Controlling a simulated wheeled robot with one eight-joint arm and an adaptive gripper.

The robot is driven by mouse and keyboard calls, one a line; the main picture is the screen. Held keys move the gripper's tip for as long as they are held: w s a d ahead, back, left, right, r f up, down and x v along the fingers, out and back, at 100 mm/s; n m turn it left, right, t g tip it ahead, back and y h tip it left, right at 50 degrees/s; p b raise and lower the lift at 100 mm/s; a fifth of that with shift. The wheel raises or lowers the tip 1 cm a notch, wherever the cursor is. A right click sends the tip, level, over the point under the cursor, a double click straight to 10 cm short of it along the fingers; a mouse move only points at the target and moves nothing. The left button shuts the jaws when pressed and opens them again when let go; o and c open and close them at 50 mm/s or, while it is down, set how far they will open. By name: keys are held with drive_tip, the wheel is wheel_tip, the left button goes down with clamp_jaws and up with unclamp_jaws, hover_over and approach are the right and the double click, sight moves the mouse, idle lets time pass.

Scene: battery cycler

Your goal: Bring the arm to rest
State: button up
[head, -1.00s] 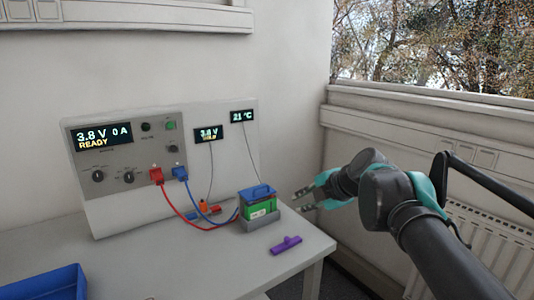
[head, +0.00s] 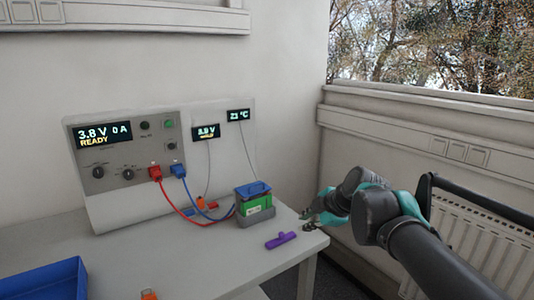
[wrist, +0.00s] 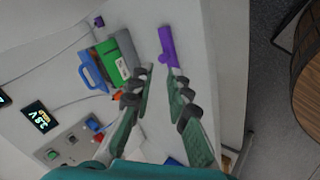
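My gripper (head: 308,220) is to the right of the battery, near the table's right edge in the head view. In the wrist view my gripper (wrist: 162,80) has its fingers apart with nothing between them. The arm stretches in from the lower right. The green battery (head: 258,208) with a blue handle sits in a grey holder, with red and blue cables running to the cycler (head: 120,190). In the wrist view the battery (wrist: 124,55) lies left of the fingers. A purple T-shaped piece (head: 280,240) lies on the table in front of it, and beyond the fingertips in the wrist view (wrist: 167,46).
The table (head: 180,265) has free room at its front. A blue bin (head: 45,283) stands at the lower left. An orange item (head: 149,295) shows at the bottom edge. A radiator (head: 470,230) and window wall are at the right. A round wooden thing (wrist: 308,75) shows in the wrist view.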

drive_tip(key=s+d+f+m+g+h, duration=0.1)
drive_tip(key=d+f+m, duration=0.3)
drive_tip(key=f+m, duration=0.5)
drive_tip(key=s+d+f+m+g+h, duration=0.2)
drive_tip(key=s+d+f+m+h, duration=0.1)
drive_tip(key=f+m, duration=0.6)
drive_tip(key=shift+s+d+f+m+h, duration=0.15)
drive_tip(key=shift+s+d+m+h, duration=0.15)
drive_tip(key=shift+s+d+m, duration=0.25)
drive_tip(key=shift+s+a, duration=0.1)
drive_tip(key=shift+a, duration=0.2)
idle(0.5)
